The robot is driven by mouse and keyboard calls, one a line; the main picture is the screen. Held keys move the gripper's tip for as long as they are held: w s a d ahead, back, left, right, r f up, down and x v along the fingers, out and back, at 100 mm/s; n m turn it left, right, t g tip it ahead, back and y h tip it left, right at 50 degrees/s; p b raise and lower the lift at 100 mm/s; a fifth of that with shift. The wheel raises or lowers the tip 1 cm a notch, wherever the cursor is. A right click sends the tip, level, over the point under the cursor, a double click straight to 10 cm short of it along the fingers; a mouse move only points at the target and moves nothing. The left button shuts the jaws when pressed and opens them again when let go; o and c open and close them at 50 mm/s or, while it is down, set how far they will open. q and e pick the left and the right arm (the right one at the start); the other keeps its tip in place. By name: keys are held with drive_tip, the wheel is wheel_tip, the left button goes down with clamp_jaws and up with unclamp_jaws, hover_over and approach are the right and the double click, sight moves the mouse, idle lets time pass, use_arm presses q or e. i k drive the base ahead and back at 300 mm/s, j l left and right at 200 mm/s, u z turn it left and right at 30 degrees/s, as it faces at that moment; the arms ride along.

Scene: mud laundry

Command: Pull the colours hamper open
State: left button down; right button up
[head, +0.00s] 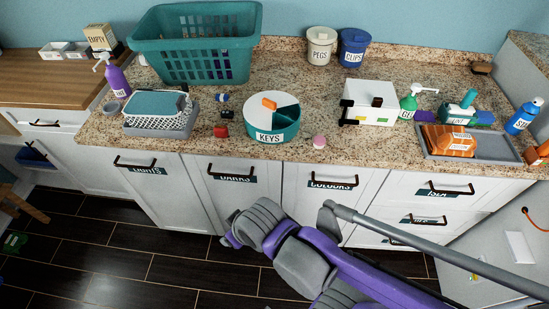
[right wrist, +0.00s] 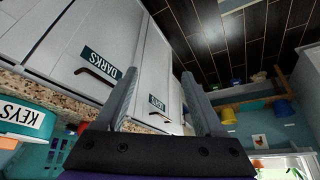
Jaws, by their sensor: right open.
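The colours hamper front (head: 308,205) is a white panel under the counter, flush with its neighbours, so it looks shut. Its dark bar handle (head: 333,185) crosses the teal COLOURS label near the top. My right arm comes in from the lower right, passing in front of the panel's lower part. In the head view its wrist end is low before the darks front, and the fingers are hidden. In the right wrist view my right gripper (right wrist: 160,74) is open and empty, with the darks handle (right wrist: 97,78) to its left. My left gripper is not in view.
The darks front (head: 235,205) and lights front (head: 145,195) are to the left, drawers (head: 445,185) to the right. A grey bar (head: 440,248) crosses in front of the drawers. The granite counter (head: 300,110) above holds a KEYS pot (head: 272,136), a basket and bottles.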

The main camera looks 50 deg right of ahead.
sight(307, 186)
drive_tip(key=k+z, duration=0.1)
drive_tip(key=z, duration=2.2)
drive_tip(key=i+j+z, duration=0.1)
drive_tip(key=j, duration=0.35)
drive_tip(key=i+j, duration=0.1)
drive_tip(key=j, duration=0.35)
drive_tip(key=z, duration=0.05)
